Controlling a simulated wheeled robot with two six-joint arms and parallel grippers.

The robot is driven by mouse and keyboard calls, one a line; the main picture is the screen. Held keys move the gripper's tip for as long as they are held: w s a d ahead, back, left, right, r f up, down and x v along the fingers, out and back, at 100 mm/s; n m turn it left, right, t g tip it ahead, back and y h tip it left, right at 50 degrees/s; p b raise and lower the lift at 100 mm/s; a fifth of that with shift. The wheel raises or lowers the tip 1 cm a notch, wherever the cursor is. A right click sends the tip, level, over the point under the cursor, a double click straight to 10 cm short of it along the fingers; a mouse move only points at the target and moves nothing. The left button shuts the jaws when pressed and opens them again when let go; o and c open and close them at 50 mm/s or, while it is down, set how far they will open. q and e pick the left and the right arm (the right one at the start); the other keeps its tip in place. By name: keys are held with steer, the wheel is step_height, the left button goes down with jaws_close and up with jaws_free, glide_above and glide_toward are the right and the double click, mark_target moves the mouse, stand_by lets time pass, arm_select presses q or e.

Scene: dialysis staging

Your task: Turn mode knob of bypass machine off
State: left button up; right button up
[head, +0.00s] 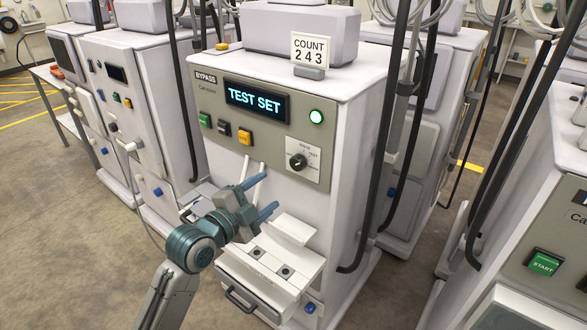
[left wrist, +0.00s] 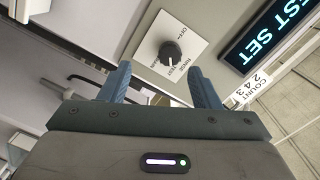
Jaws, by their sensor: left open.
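The bypass machine (head: 345,110) stands in the middle of the head view, labelled BYPASS. Its display (head: 257,100) reads TEST SET. The black mode knob (head: 298,161) sits on a pale plate at the right of the panel; its light mark appears turned toward TEST. The knob also shows in the left wrist view (left wrist: 170,52), beyond the fingertips, with OFF and RINSE lettering around it. My left gripper (head: 267,195) is open and empty, in front of the machine, below and left of the knob and apart from it. My right gripper is not in view.
A round green lamp (head: 316,117) glows above the knob. Green, dark and yellow buttons (head: 244,137) line the panel's left. A white ledge (head: 268,265) juts out below. A COUNT 243 sign (head: 310,52) stands on top. Similar machines stand on both sides; dark poles rise beside them.

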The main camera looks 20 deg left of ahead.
mark_target(295, 165)
arm_select(q)
steer(key=shift+m, duration=0.4)
steer(key=w+d, duration=0.1)
steer(key=w, duration=0.1)
steer(key=w+d+r+p, duration=0.1)
steer(key=w, duration=0.2)
steer(key=w+d+r+p, duration=0.1)
steer(key=w, duration=0.2)
steer(key=shift+w+d, duration=0.2)
steer(key=shift+d, duration=0.1)
steer(key=shift+w+d, duration=0.2)
steer(key=shift+w, duration=0.5)
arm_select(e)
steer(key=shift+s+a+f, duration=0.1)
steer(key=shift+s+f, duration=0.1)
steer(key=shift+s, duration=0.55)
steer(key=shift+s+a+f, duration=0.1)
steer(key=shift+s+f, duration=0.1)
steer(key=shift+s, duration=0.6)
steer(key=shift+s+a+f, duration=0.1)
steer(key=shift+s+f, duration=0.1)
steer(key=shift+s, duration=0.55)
arm_select(q)
steer(key=shift+c, duration=0.5)
steer(key=c, duration=0.9)
